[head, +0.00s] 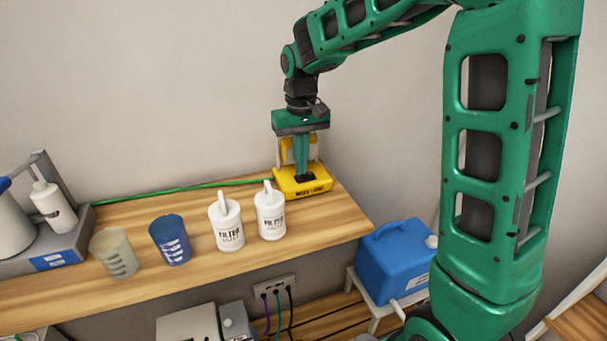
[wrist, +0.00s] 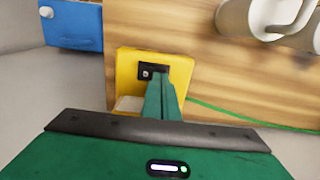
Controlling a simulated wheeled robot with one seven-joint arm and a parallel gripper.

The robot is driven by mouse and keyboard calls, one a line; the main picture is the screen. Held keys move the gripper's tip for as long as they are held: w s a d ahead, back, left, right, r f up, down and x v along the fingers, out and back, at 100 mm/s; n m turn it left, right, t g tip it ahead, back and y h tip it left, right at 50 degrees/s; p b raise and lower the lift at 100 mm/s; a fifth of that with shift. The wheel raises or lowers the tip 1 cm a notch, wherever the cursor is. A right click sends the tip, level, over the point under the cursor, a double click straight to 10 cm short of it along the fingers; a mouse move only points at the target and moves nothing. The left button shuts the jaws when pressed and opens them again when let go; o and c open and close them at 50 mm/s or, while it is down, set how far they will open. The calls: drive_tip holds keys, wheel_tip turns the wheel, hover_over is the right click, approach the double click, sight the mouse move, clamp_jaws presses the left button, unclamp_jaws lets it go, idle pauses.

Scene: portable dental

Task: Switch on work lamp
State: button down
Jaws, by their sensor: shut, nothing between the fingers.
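The work lamp is a yellow unit (head: 313,187) with dark lettering on its front, standing at the right end of the wooden shelf. A pale panel rises at its back, partly hidden behind my fingers. My gripper (head: 301,172) points down over the lamp, shut and empty. In the wrist view the yellow lamp base (wrist: 125,70) shows a black switch (wrist: 147,73) with a small pale mark. My green fingertips (wrist: 160,82) are at the switch's edge and cover part of it. I cannot tell whether they touch it or whether the lamp is lit.
Two white filter bottles (head: 227,228), a blue cup (head: 170,240) and a pale cup (head: 114,254) stand left of the lamp. A green cable (head: 170,190) runs along the wall. A blue container (head: 393,262) stands lower right, beyond the shelf (head: 335,222) edge.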

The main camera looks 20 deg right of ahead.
drive_tip(key=shift+f, duration=0.2)
wheel_tip(320, 180, up, 7)
idle(1.1)
idle(0.4)
drive_tip(key=s+d+m, duration=0.2)
drive_tip(key=s+d, duration=0.7)
drive_tip(key=s+d+f+m, duration=0.1)
drive_tip(key=s+d+f, duration=0.1)
drive_tip(key=s, duration=0.5)
drive_tip(key=s+d+f+m, duration=0.2)
drive_tip(key=s+d, duration=0.1)
drive_tip(key=s, duration=0.5)
drive_tip(key=s+d+f+m, duration=0.1)
drive_tip(key=s+d+f, duration=0.1)
drive_tip(key=s, duration=0.6)
drive_tip(key=shift+s+d+f, duration=0.15)
drive_tip(key=shift+d, duration=0.4)
